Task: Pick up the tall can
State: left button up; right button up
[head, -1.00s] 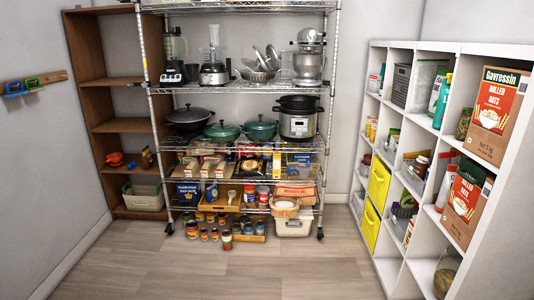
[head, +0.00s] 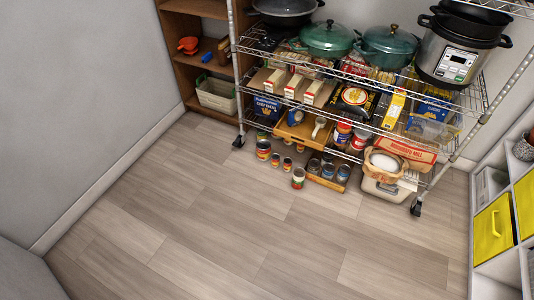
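Several cans stand on the floor at the foot of the wire rack in the head view. No gripper of mine shows in this view.
The wire rack (head: 416,208) carries pots, boxes and jars. A white bin (head: 382,192) sits under its right side. White cubbies with yellow drawers (head: 492,230) stand at right. A brown shelf (head: 196,8) is at back left. The wooden floor in front is clear.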

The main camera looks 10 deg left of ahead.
aim_at(299, 175)
jog(key=i+j+u, duration=0.15)
jog(key=i, duration=0.45)
jog(key=i+j+u, duration=0.15)
jog(key=i, duration=0.4)
